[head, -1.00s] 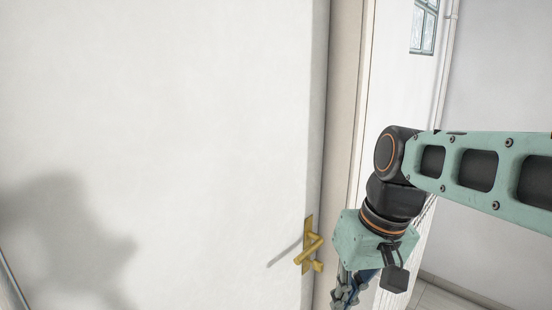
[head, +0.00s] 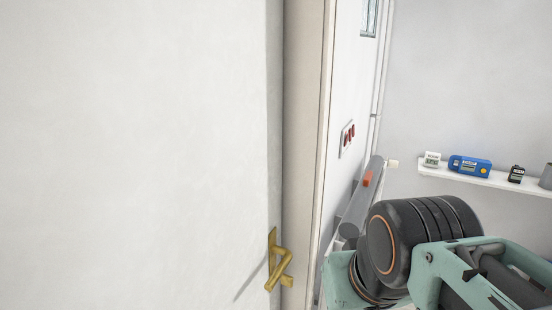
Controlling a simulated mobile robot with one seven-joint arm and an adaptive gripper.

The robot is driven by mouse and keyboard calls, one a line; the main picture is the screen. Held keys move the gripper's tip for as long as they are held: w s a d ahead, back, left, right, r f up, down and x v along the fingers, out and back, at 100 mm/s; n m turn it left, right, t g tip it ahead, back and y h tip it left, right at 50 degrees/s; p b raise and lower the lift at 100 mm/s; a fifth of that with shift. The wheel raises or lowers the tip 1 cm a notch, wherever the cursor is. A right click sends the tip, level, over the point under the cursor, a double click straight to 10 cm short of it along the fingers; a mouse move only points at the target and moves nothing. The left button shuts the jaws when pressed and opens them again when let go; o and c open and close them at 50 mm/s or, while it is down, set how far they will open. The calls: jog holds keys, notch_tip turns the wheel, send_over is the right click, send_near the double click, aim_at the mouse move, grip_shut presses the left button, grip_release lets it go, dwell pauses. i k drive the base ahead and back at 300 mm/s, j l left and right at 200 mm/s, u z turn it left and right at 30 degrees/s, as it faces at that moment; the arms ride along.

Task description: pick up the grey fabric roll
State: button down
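A long grey roll-like object (head: 357,207) with an orange patch shows in the head view, right of the door frame. It is tilted against the white wall, and it looks like the grey fabric roll. Its lower end is partly hidden behind my arm. My arm crosses the lower right of the view in front of it. My gripper itself is outside the picture, so its fingers do not show.
A white door (head: 130,150) with a brass handle (head: 278,265) fills the left. A door frame (head: 305,130) stands beside it. A white shelf (head: 485,180) at right holds a blue device (head: 468,165) and other small items.

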aim_at(351, 225)
jog(key=l+u, duration=0.15)
jog(key=u, duration=0.25)
jog(key=i+l+u, duration=0.1)
jog(key=u, duration=0.25)
jog(key=l+u, duration=0.25)
jog(key=u, duration=0.15)
jog(key=l+u, duration=0.4)
jog(key=l, duration=0.85)
jog(key=k+l+u, duration=0.15)
jog(key=l, duration=0.9)
jog(key=k+u, duration=0.05)
